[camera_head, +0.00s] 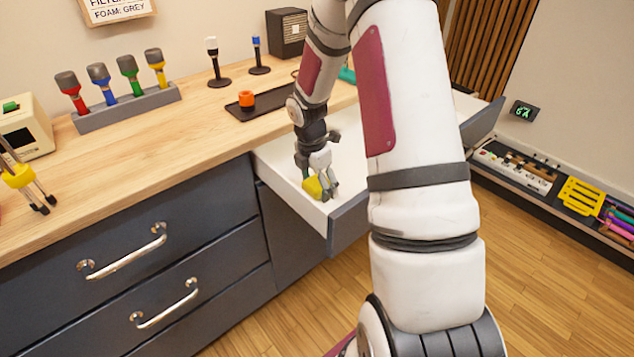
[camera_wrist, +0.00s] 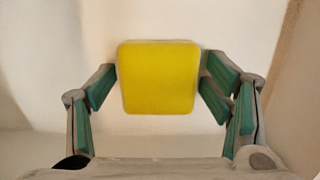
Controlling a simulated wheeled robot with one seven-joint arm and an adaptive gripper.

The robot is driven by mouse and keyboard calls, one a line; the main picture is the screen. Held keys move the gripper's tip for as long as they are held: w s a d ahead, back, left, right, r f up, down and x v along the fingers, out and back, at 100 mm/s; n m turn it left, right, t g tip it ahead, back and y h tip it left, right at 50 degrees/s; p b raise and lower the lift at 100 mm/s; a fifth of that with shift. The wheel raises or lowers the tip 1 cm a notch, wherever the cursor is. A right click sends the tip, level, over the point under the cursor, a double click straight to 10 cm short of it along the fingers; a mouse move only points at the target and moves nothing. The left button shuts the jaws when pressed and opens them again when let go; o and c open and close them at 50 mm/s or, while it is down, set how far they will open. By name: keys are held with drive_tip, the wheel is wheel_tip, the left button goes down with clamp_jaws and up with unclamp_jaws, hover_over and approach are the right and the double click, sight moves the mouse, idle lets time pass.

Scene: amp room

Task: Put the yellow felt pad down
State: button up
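The yellow felt pad (camera_wrist: 158,78) is a flat square with rounded corners, seen face-on in the wrist view. The yellow pad (camera_head: 313,187) shows there at the fingertips. Whether the pad touches the drawer's white floor I cannot tell.
The drawer's side wall and front panel stand close around my gripper. The wooden counter (camera_head: 150,140) above holds a grey rack (camera_head: 125,108) of coloured-handled tools and a dark tray (camera_head: 265,103) with an orange piece (camera_head: 246,98). The visible drawer floor around the pad looks clear.

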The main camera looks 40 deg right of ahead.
sight(313, 185)
drive_tip(key=shift+r, duration=0.1)
wheel_tip(313, 185, up, 13)
drive_tip(key=a+p, duration=0.2)
drive_tip(key=s+a+r+m, duration=0.5)
drive_tip(key=s+a+r, duration=0.1)
drive_tip(key=r, duration=0.3)
drive_tip(key=s+a+r+m, duration=0.2)
drive_tip(key=s+a+m, duration=0.2)
drive_tip(key=s, duration=0.3)
drive_tip(key=s+a+r+m+t+y, duration=0.1)
drive_tip(key=s+a+r+m, duration=0.1)
drive_tip(key=s+a+m, duration=0.3)
drive_tip(key=s+a+r+m+t, duration=0.1)
drive_tip(key=s+a+m, duration=0.3)
drive_tip(key=s, duration=0.7)
drive_tip(key=shift+a+r, duration=0.35)
drive_tip(key=shift+r, duration=0.25)
wheel_tip(313, 185, up, 9)
drive_tip(key=t+p, duration=0.2)
drive_tip(key=p, duration=0.5)
drive_tip(key=shift+p, duration=0.35)
